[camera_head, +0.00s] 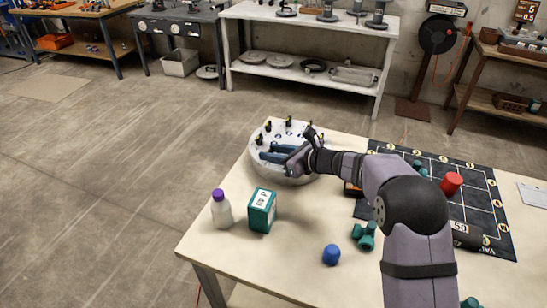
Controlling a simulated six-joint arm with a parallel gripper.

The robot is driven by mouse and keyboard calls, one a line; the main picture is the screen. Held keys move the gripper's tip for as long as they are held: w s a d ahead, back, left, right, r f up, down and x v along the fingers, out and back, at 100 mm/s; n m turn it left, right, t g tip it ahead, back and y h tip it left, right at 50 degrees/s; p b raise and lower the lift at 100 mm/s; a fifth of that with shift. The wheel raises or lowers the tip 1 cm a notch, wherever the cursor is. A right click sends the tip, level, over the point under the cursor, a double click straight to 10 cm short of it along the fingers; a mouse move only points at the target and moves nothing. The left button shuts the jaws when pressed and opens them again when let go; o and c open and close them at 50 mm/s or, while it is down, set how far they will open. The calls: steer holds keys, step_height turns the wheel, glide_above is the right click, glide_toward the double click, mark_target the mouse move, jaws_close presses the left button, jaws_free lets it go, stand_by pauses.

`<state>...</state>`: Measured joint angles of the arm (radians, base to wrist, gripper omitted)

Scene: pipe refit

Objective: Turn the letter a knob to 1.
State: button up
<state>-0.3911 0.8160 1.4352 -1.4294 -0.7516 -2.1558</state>
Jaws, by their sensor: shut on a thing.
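A round white drum (259,165) stands at the far left corner of the table. Several small dark and yellow knobs (289,123) stand around its top, with dark marks beside them. The letters and numbers are too small to read, so I cannot tell which knob is a or where it points. My gripper (265,151) reaches over the drum from the right, its blue-grey fingers low at the left part of the top. It is shut on what seems to be a knob, mostly hidden by the fingers.
A white bottle with a purple cap (221,211) and a teal box (262,211) stand in front of the drum. A blue piece (331,254) and teal fittings (364,236) lie nearer. A dark gridded mat (489,213) with a red cylinder (451,183) lies at right.

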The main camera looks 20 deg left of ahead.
steer(key=m+t+b, duration=0.1)
steer(key=b, duration=0.1)
steer(key=t+b, duration=0.1)
steer(key=b, duration=0.2)
steer(key=shift+s+a+f+m+h, duration=0.15)
steer(key=shift+a+f+m+h, duration=0.1)
steer(key=shift+m+h, duration=0.15)
steer(key=m+t+b, duration=0.1)
steer(key=b, duration=0.2)
steer(key=m+t+h+b, duration=0.1)
steer(key=b, duration=0.2)
steer(key=shift+s+m+h+b, duration=0.2)
steer(key=shift+m+h+b, duration=0.1)
steer(key=shift+b, duration=0.1)
steer(key=m+t+h+b, duration=0.1)
steer(key=b, duration=0.1)
steer(key=m+t+h+b, duration=0.1)
steer(key=b, duration=0.1)
steer(key=shift+s+a+r, duration=0.1)
steer(key=shift+a+r, duration=0.05)
steer(key=shift+r, duration=0.05)
steer(key=shift+r+m+t+h+b, duration=0.15)
steer(key=shift+m+t+h+b, duration=0.3)
steer(key=shift+m+b, duration=0.2)
steer(key=shift+h, duration=0.25)
steer(key=o, duration=1)
steer(key=shift+o, duration=0.2)
